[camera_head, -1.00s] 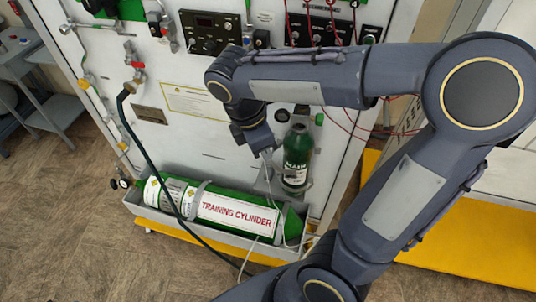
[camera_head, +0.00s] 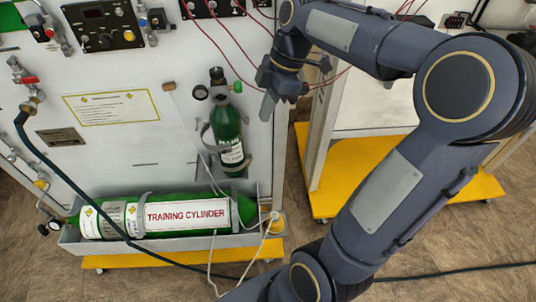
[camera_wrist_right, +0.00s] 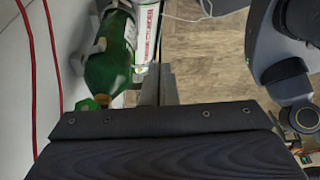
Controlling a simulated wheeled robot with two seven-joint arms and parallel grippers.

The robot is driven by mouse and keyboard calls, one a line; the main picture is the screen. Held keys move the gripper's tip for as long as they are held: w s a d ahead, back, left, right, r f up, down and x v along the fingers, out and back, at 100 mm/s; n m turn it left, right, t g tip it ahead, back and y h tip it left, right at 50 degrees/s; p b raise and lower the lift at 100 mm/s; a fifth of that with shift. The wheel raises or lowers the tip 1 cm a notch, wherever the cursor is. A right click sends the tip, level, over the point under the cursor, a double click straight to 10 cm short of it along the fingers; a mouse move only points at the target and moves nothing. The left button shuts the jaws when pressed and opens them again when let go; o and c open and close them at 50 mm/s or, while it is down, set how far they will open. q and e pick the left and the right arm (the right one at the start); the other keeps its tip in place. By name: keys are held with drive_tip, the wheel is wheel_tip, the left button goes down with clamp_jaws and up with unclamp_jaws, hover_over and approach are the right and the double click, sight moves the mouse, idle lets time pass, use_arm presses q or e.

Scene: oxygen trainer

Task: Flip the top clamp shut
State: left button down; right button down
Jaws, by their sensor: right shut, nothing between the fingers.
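A small green cylinder (camera_head: 227,132) stands upright against the white panel, with a valve and gauge on top. A grey clamp piece (camera_head: 204,136) shows at its left side, at upper-body height; I cannot tell whether its band is closed. In the right wrist view the green cylinder (camera_wrist_right: 108,66) is at upper left, with grey clamp parts (camera_wrist_right: 96,48) beside it. My right gripper (camera_head: 267,106) is shut and empty, to the right of the cylinder's top and apart from it in the head view. My left gripper is out of view.
A large green training cylinder (camera_head: 160,215) lies in a grey tray (camera_head: 170,245) below. A dark hose (camera_head: 70,190) and a thin white tube (camera_head: 212,255) hang in front. Red wires (camera_head: 225,55) cross the panel. Yellow bases (camera_head: 345,190) stand on the floor.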

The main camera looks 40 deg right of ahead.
drive_tip(key=shift+s+d+r, duration=0.1)
drive_tip(key=shift+s+d, duration=0.05)
drive_tip(key=shift+d, duration=0.5)
drive_tip(key=w+a+f+p, duration=0.1)
drive_tip(key=w+a+f, duration=0.1)
drive_tip(key=a+f, duration=0.5)
wheel_tip(320, 180, down, 2)
drive_tip(key=shift+w+f, duration=0.15)
drive_tip(key=shift+w, duration=0.25)
